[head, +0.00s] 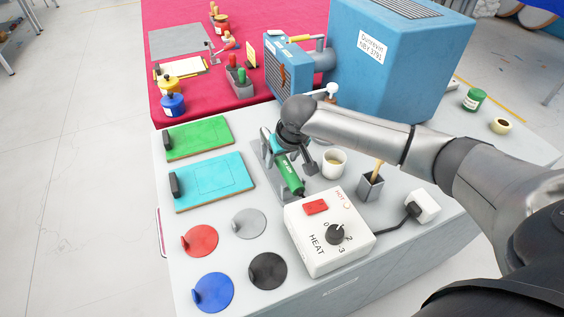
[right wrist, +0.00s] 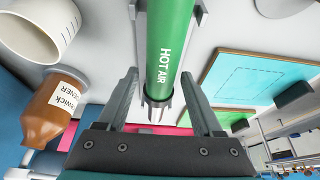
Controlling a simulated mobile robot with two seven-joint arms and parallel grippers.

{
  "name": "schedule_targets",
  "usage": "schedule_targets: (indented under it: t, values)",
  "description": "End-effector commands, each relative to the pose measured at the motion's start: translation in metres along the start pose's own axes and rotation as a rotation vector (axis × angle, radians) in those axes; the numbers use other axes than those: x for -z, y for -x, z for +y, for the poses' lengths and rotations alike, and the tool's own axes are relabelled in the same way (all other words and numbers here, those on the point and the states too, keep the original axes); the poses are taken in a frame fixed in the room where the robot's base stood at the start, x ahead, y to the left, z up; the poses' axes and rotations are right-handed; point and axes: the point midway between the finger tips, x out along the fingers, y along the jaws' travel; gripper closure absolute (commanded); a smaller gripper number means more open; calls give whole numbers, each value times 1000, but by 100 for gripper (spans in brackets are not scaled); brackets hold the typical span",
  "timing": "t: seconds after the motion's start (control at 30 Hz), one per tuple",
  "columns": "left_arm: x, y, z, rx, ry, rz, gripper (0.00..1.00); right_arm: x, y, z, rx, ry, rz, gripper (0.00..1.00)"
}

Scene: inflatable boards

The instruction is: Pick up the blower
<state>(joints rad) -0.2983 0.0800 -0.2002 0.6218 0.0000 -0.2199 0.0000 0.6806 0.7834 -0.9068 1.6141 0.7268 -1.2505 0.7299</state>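The blower is a green cylinder marked HOT AIR (right wrist: 168,45); in the head view (head: 291,176) it rests in a grey stand (head: 284,191) behind the heat control box (head: 330,232). My right gripper (head: 287,155) is over the blower's far end, partly hiding it. In the right wrist view its two fingers (right wrist: 160,74) are spread, one on each side of the blower's end, with gaps visible beside it. Whether the fingertips reach down past the blower is unclear. My left gripper is not in view.
A white cup (head: 334,163) and a grey holder (head: 370,187) stand just right of the blower. A brown bottle (right wrist: 50,108) is close by in the wrist view. Green (head: 199,138) and cyan (head: 213,183) boards and several coloured discs lie to the left.

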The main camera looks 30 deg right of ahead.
Motion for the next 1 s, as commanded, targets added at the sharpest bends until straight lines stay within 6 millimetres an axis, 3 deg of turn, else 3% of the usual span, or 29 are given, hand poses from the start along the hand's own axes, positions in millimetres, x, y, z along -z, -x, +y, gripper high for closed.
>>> schedule_targets:
  t: [0.07,0.57,1.0]
  values:
    - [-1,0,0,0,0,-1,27,0,0,0,0,0,0,43]
    - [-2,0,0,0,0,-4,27,0,0,0,0,0,-1,99]
    - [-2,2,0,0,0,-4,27,4,8,0,1,-1,4,100]
